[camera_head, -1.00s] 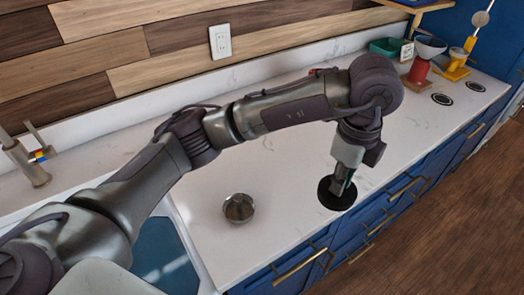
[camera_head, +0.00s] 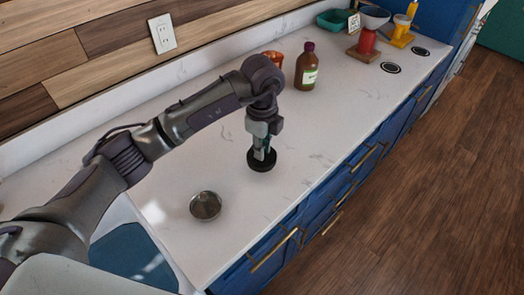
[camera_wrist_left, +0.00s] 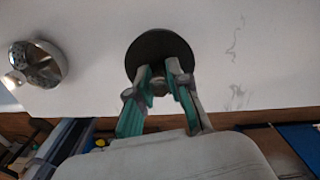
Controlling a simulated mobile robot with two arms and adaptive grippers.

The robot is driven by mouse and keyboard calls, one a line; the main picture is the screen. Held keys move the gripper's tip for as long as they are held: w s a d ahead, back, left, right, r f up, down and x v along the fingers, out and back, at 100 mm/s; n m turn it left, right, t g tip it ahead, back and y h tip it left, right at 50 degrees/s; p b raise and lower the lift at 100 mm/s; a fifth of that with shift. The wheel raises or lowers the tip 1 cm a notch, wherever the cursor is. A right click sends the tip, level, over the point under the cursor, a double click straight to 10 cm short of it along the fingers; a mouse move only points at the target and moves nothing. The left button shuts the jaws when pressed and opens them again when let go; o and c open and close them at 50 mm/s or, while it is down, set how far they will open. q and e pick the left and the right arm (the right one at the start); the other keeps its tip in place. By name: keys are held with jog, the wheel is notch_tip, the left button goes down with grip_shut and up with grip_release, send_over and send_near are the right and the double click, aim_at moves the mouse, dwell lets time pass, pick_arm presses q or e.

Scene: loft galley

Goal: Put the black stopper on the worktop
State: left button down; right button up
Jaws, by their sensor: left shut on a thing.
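The black stopper (camera_head: 262,161) is a flat round disc at the lower end of my left gripper, over the white worktop (camera_head: 320,125). My left gripper (camera_head: 262,150) points down and is shut on the stopper's small central knob. In the left wrist view the stopper (camera_wrist_left: 160,45) shows as a dark disc beyond the fingertips (camera_wrist_left: 157,82), with the pale knob between them. The stopper looks level and at or very near the worktop; I cannot tell whether it touches. My right gripper is not in view.
A small metal bowl-like strainer (camera_head: 205,206) stands left of the stopper. A brown bottle (camera_head: 306,68) and an orange-red container (camera_head: 274,58) stand behind. Worktop right of the stopper is clear.

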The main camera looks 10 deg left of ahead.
pick_arm(q)
notch_tip(320, 180, down, 2)
jog(key=shift+f+p, duration=0.15)
jog(key=shift+p, duration=0.15)
jog(key=shift+f, duration=0.4)
jog(key=c, duration=1.1)
grip_release()
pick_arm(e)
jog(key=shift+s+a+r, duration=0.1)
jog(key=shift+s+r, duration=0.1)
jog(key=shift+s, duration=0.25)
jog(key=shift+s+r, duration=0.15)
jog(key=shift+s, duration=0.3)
